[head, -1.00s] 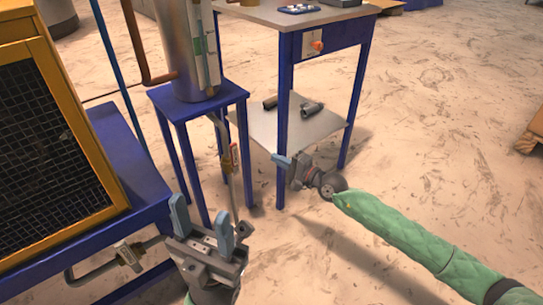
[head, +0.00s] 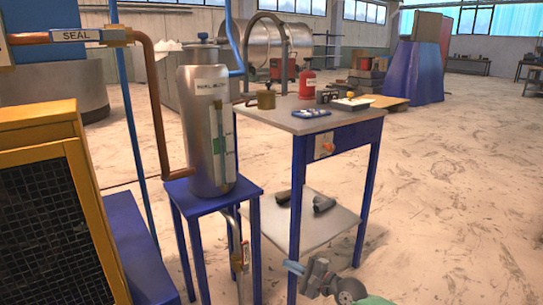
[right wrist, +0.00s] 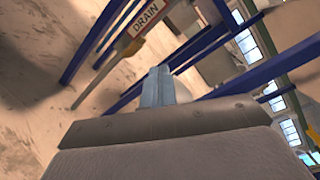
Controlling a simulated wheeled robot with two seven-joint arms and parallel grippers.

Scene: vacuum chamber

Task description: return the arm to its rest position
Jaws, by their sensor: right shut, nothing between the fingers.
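My right gripper (head: 293,267) shows at the bottom of the head view, low in front of the blue-legged workbench. Its pale blue fingers point left. In the right wrist view its two fingers (right wrist: 158,86) are pressed together, with nothing between them. Only a small green piece of my right arm shows at the bottom edge of the head view. My left gripper is not in the head view now.
The workbench (head: 284,122) with a lower shelf stands beside the right gripper. A steel vessel (head: 200,125) stands on a blue stand (head: 212,199) to the left. A drain label (right wrist: 145,18) shows near the fingers in the wrist view. Open floor (head: 460,200) lies to the right.

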